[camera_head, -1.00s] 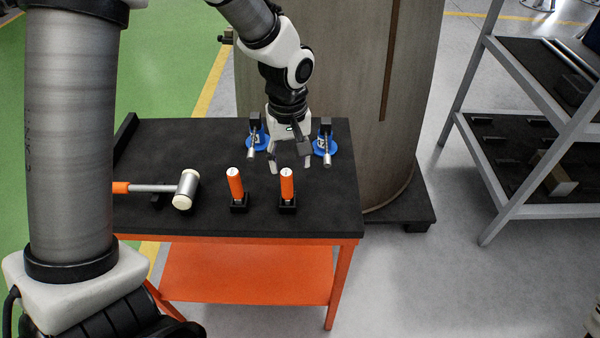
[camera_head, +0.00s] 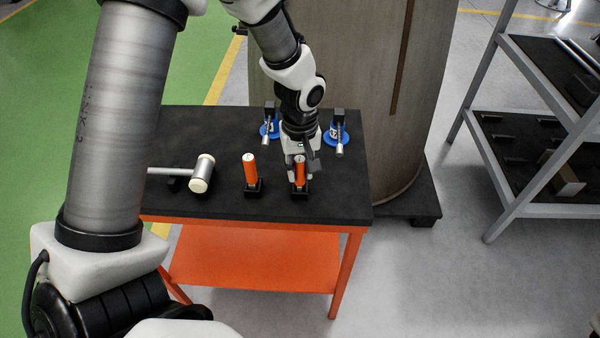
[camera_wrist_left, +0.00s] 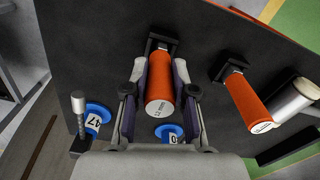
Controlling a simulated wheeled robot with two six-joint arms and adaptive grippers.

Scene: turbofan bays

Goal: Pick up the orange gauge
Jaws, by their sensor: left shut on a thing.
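Two orange cylindrical gauges stand in small black holders on the black table top. My left gripper (camera_head: 301,170) is lowered over the right-hand gauge (camera_head: 299,173) in the head view. In the left wrist view this gauge (camera_wrist_left: 160,84) lies between the two fingers, which are shut on its sides. Its lower end is at its black holder (camera_head: 300,194). The other orange gauge (camera_head: 250,170) stands free to the left; in the wrist view it (camera_wrist_left: 246,101) is on the right, outside the fingers. My right gripper is not in view.
A mallet (camera_head: 201,173) lies left of the gauges on the table (camera_head: 220,207). Two blue-based fittings (camera_head: 270,130) (camera_head: 337,134) stand behind them. A large brown cylinder (camera_head: 350,70) rises behind the table. A grey shelf rack (camera_head: 510,190) stands at the right.

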